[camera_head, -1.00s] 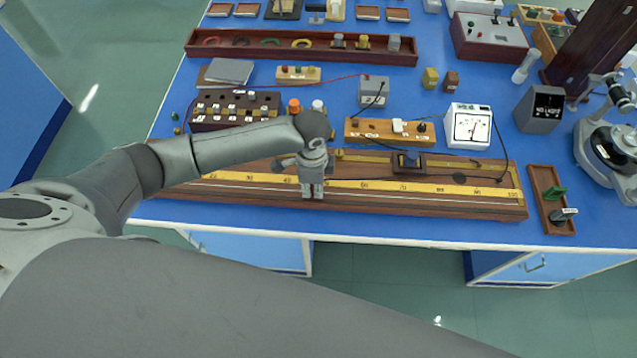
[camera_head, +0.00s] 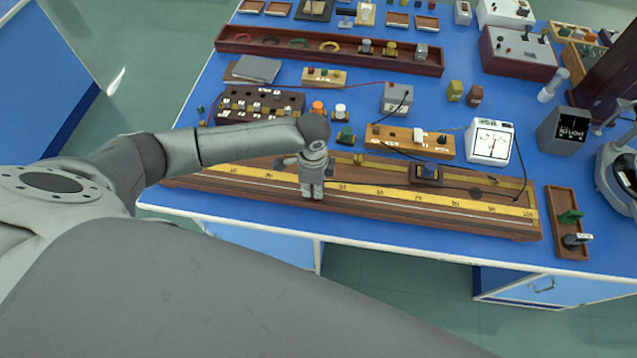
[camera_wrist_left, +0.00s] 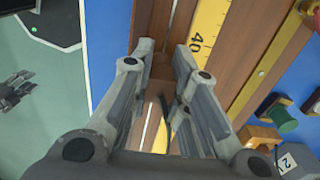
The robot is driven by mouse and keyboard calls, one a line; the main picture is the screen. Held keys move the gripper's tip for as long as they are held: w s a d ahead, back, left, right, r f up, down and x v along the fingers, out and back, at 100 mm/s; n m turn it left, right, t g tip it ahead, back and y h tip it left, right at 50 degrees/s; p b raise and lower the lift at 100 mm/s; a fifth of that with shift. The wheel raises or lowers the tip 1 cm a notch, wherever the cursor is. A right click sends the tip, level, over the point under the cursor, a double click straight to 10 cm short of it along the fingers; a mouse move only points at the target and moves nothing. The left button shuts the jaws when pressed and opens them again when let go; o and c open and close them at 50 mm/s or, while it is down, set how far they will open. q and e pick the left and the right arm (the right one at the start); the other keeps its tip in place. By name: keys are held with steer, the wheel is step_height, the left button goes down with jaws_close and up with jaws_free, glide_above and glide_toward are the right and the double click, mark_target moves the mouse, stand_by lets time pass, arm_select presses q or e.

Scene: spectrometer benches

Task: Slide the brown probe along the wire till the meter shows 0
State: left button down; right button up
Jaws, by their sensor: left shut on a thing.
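My left gripper (camera_head: 312,190) points down at the front of the long wooden wire board (camera_head: 400,208), close to the 40 mark of its yellow scale. In the left wrist view its two fingers (camera_wrist_left: 160,65) are closed around a brown block, the brown probe (camera_wrist_left: 161,68), which the gripper mostly hides in the head view. A dark lead hangs between the fingers. The white meter (camera_head: 490,142) stands behind the board's right part. Its needle looks near upright, but the reading is too small to tell. A small grey jointed part, seemingly my right gripper (camera_wrist_left: 16,90), shows at the left wrist view's edge.
A dark block with a blue top (camera_head: 427,172) sits on the board near 70. A wooden key strip (camera_head: 410,141) and a dark plug box (camera_head: 260,104) stand behind it. A small tray (camera_head: 566,222) lies to the right. The table's front edge runs close before the board.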

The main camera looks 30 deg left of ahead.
mark_target(294, 191)
arm_select(q)
steer(key=shift+s+a+p, duration=0.3)
steer(key=shift+a+p, duration=0.05)
steer(key=shift+a, duration=0.55)
steer(key=shift+s+a+p, duration=0.25)
steer(key=shift+a+p, duration=0.05)
steer(key=shift+a, duration=0.6)
steer(key=shift+a, duration=0.1)
steer(key=shift+f, duration=0.15)
steer(key=shift+s+f, duration=0.2)
steer(key=shift+s, duration=0.05)
stand_by(3.6)
steer(key=shift+a+r+p, duration=0.15)
steer(key=shift+a+p, duration=0.1)
steer(key=shift+p, duration=0.45)
steer(key=shift+a+r, duration=0.1)
steer(key=shift+a, duration=0.15)
stand_by(1.1)
